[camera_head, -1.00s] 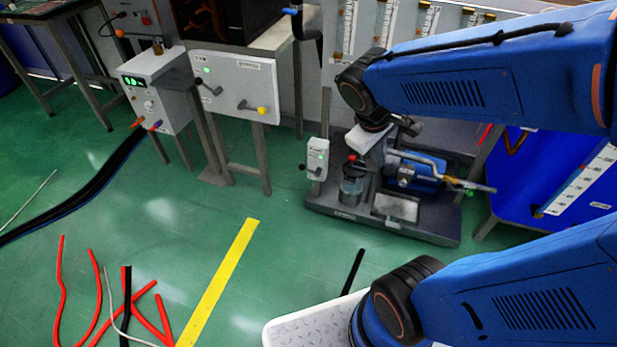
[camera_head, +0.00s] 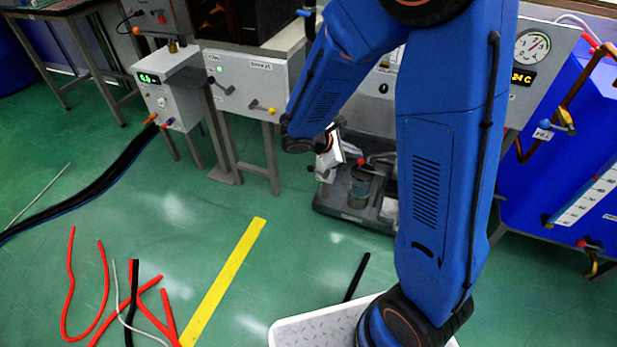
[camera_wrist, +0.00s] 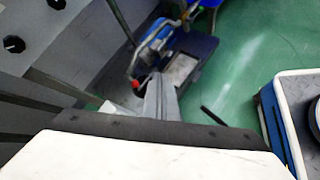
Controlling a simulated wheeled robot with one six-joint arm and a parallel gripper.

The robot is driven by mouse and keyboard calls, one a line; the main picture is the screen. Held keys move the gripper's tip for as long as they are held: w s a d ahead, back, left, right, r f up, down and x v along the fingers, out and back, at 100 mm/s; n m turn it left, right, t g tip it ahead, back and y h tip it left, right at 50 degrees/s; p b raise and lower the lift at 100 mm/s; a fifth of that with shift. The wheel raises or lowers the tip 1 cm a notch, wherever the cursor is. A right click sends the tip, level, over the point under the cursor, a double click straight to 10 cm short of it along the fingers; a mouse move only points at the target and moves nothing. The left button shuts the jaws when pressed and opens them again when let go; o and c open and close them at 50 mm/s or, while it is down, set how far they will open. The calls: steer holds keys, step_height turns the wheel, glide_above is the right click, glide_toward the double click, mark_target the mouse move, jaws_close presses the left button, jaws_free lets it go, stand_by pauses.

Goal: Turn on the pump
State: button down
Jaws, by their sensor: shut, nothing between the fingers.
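The pump unit stands on a dark floor tray (camera_head: 340,210). Its glass jar (camera_head: 362,186) with a red knob shows in the head view; my arm hides the blue motor there. In the wrist view the pump's blue part (camera_wrist: 158,36) and bent pipe lie beyond the fingers. My gripper (camera_head: 324,174) is low at the left end of the pump tray, left of the jar. Its fingers (camera_wrist: 160,85) are together and empty in the wrist view. The small switch box at the pump's left is hidden behind my gripper, so I cannot tell if they touch.
A grey panel (camera_head: 240,88) with levers and a green light stands left of my gripper. A box with a green display (camera_head: 160,88) stands further left. A blue tank (camera_head: 545,195) is at the right. Hoses (camera_head: 90,290) lie on the open green floor.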

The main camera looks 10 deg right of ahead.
steer(key=w+a+f+n+t, duration=0.3)
steer(key=w+a+f+n, duration=0.45)
steer(key=f, duration=0.45)
steer(key=n+t+y, duration=0.2)
steer(key=n+t, duration=0.2)
steer(key=n, duration=0.3)
glide_toward(317, 172)
steer(key=s+a+f, duration=0.1)
steer(key=a+f, duration=0.3)
steer(key=f, duration=0.1)
steer(key=w+d, duration=0.5)
steer(key=w, duration=0.2)
steer(key=shift+w+d+f, duration=0.2)
steer(key=shift+d+f, duration=0.15)
steer(key=shift+r, duration=0.1)
